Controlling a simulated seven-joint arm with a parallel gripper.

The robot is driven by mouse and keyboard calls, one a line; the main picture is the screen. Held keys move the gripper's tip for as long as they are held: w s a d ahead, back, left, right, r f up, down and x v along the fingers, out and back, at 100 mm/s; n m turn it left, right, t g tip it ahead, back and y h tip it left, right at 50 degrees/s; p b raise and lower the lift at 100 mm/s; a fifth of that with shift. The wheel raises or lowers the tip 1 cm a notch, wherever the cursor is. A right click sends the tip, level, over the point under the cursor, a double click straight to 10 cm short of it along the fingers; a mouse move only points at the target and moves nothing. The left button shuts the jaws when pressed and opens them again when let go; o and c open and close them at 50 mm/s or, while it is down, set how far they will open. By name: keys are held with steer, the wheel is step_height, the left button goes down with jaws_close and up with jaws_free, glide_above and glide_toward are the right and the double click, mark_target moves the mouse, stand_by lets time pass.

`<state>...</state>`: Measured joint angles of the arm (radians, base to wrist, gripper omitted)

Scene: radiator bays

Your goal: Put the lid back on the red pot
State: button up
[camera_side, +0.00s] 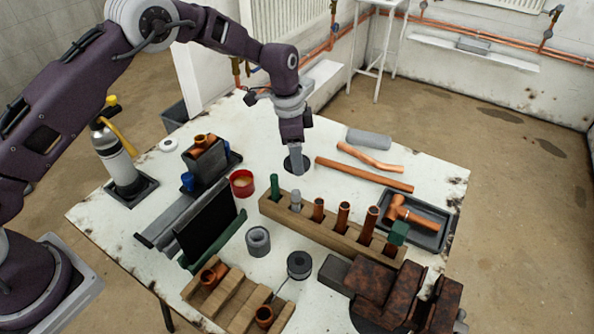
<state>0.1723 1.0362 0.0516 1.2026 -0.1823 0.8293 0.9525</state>
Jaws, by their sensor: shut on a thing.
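The red pot (242,184) stands open on the table left of centre, with pale tan contents showing inside. My gripper (297,170) points down over the back middle of the table, to the right of and behind the pot. It is shut on a dark round disc (287,163), which looks like the lid. The fingers hide part of the disc, and I cannot tell its exact height above the table.
A wooden block (330,228) with upright copper pieces stands in front of my gripper. A dark box of fittings (205,165) stands left of the pot. Copper pipes (365,174) lie to the right. The table between pot and gripper looks clear.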

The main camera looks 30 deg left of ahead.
steer(key=r, duration=0.1)
steer(key=a+r, duration=0.1)
steer(key=shift+s+a+r, duration=0.1)
steer(key=shift+s+r, duration=0.15)
steer(key=shift+r, duration=0.1)
steer(key=s+a+r, duration=0.1)
steer(key=s+a, duration=0.7)
steer(key=a, duration=0.2)
steer(key=shift+d+f, duration=0.15)
steer(key=shift+f, duration=1.3)
steer(key=shift+d+f, duration=0.1)
steer(key=shift+f, duration=1.3)
steer(key=shift+f, duration=0.15)
steer(key=o, duration=1.4)
steer(key=o, duration=0.3)
